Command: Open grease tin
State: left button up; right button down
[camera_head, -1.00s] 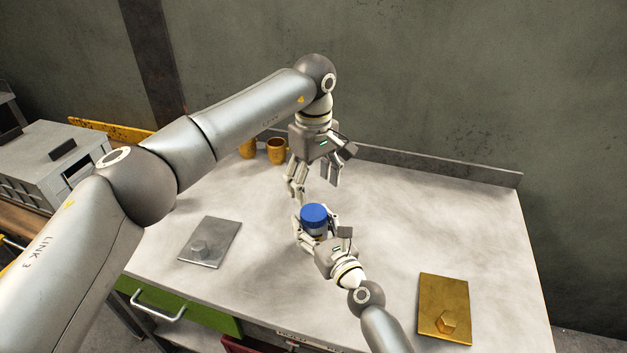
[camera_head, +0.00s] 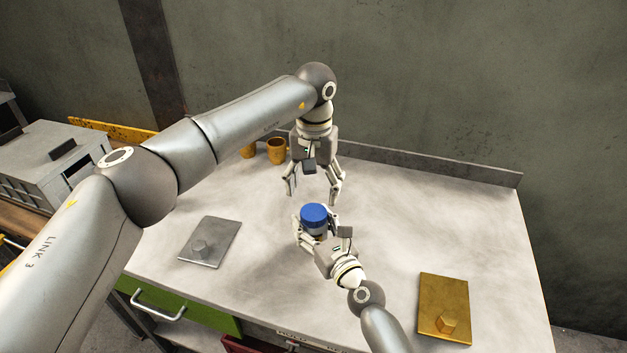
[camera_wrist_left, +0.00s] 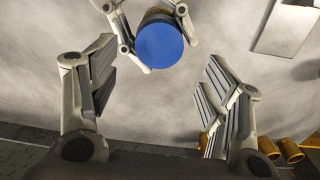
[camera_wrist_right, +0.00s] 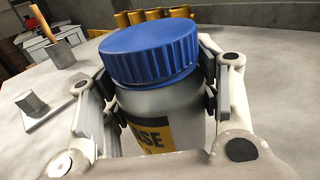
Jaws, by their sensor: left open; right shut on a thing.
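The grease tin is a grey jar (camera_wrist_right: 160,112) with a yellow and black label and a ribbed blue lid (camera_head: 314,213). The lid sits on the jar, and the tin stands upright. My right gripper (camera_head: 318,230) is shut around the jar's body, below the lid; the right wrist view shows a finger on each side. My left gripper (camera_head: 313,190) is open and empty, pointing down above and behind the tin in the head view. In the left wrist view the blue lid (camera_wrist_left: 160,46) lies beyond the open fingers, apart from them.
Orange cups (camera_head: 276,151) stand at the back of the grey table (camera_head: 400,220). A steel plate with a hex piece (camera_head: 210,242) lies left, a brass one (camera_head: 443,308) lies front right. A low ledge runs along the back edge.

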aim_at(313, 212)
pick_arm(q)
notch_tip(313, 212, down, 7)
jog(key=shift+r, duration=0.15)
